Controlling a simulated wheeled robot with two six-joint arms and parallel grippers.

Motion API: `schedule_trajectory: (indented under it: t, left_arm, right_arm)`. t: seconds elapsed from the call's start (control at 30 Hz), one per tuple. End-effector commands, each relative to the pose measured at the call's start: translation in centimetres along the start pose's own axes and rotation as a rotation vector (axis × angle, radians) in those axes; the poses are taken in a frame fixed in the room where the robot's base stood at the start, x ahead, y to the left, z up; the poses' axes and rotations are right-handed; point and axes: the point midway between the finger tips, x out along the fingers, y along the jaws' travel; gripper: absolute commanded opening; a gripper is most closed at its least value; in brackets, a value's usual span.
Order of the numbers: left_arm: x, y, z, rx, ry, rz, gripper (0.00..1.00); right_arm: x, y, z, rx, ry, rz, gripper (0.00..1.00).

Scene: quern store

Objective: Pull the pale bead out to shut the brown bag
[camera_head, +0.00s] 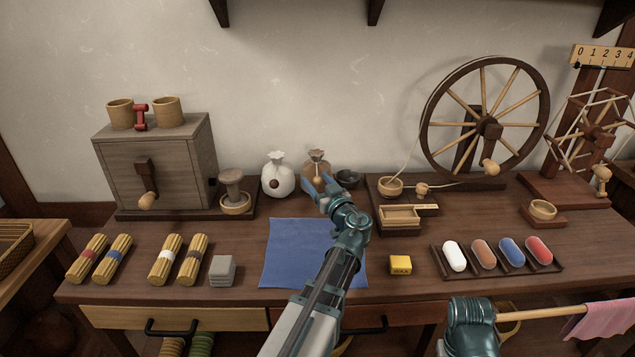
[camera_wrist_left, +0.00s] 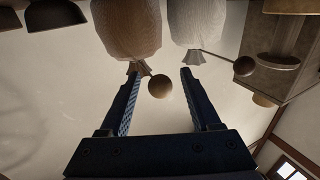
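The brown bag (camera_head: 317,163) stands at the back of the table, right of a white bag (camera_head: 278,178). Its pale bead (camera_head: 317,178) hangs in front of it on a cord from its gathered neck. My left gripper (camera_head: 318,184) is in front of the brown bag, its fingers apart. In the left wrist view, turned upside down, the bead (camera_wrist_left: 160,87) lies between the open fingers (camera_wrist_left: 161,72), touching neither clearly. One fingertip is close to the brown bag's neck (camera_wrist_left: 139,68). My right gripper is out of view; only part of that arm shows.
The white bag has a dark bead (camera_wrist_left: 244,66) to one side. A spinning wheel (camera_head: 488,126) and wooden box (camera_head: 402,217) are further right. A blue cloth (camera_head: 283,252) lies in front.

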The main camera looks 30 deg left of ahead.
Motion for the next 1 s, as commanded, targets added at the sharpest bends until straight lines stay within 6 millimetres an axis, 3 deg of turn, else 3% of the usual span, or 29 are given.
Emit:
schedule_trajectory:
  t: [0.27, 0.7, 1.0]
  left_arm:
    - [-0.7, 0.0, 0.0, 0.0, 0.0, 0.001, 0.64]
    - [-9.5, -0.1, 0.0, 0.0, 0.0, 0.004, 0.64]
    - [-13.3, 0.0, 0.0, 0.0, 0.0, 0.002, 0.64]
  right_arm:
    - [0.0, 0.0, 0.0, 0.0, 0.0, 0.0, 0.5]
    - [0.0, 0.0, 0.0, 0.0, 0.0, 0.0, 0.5]
    - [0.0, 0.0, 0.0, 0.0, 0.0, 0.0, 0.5]
